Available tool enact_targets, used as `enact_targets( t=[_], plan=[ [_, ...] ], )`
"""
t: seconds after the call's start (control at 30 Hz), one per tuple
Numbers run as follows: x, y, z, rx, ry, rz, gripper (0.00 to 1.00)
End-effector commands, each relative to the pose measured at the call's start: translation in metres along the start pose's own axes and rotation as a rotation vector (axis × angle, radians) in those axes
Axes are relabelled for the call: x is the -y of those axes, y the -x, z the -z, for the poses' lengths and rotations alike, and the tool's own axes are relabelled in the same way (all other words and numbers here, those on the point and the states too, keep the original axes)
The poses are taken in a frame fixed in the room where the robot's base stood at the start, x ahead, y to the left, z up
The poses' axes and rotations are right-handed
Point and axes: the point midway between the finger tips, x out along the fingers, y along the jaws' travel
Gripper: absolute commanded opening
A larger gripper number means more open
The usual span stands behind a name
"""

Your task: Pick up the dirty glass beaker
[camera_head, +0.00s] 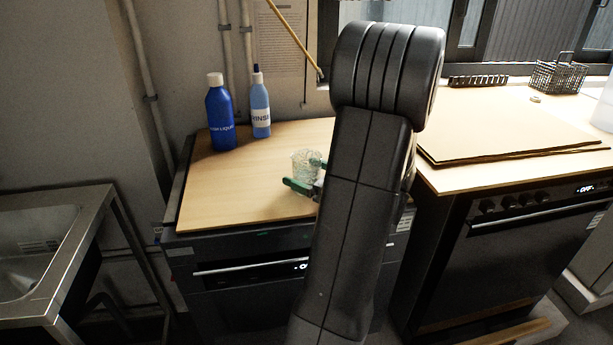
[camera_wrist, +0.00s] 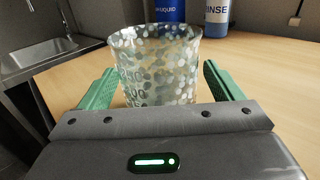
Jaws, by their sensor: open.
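The dirty glass beaker (camera_head: 306,165) stands upright on the wooden top above the left oven. It is clear glass covered in pale and grey-green spots. In the wrist view the beaker (camera_wrist: 158,66) sits between the two green fingers of my gripper (camera_wrist: 160,88). The fingers are open, one on each side, with a visible gap to the glass. In the head view my gripper (camera_head: 312,182) shows only in part beside the beaker, and my dark arm hides the rest.
A dark blue bottle (camera_head: 220,114) and a lighter blue rinse bottle (camera_head: 260,104) stand behind the beaker. A metal sink (camera_head: 70,215) is at left. The wooden top (camera_head: 240,190) is clear around the beaker. Boards (camera_head: 500,135) and a wire basket (camera_head: 557,76) are at right.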

Motion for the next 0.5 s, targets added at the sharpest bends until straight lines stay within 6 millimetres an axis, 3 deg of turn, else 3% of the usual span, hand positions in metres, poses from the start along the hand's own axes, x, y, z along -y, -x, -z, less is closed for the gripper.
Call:
enact_targets(
  t=[0.13, 0.4, 0.43, 0.5],
  plan=[
    [-0.001, -0.016, 0.001, 0.0, -0.001, -0.002, 0.87],
    [0.0, -0.019, 0.0, 0.0, -0.001, 0.001, 0.87],
    [0.0, -0.019, 0.0, 0.0, -0.001, 0.001, 0.85],
    [0.0, -0.019, 0.0, 0.0, -0.001, 0.001, 0.71]
  ],
)
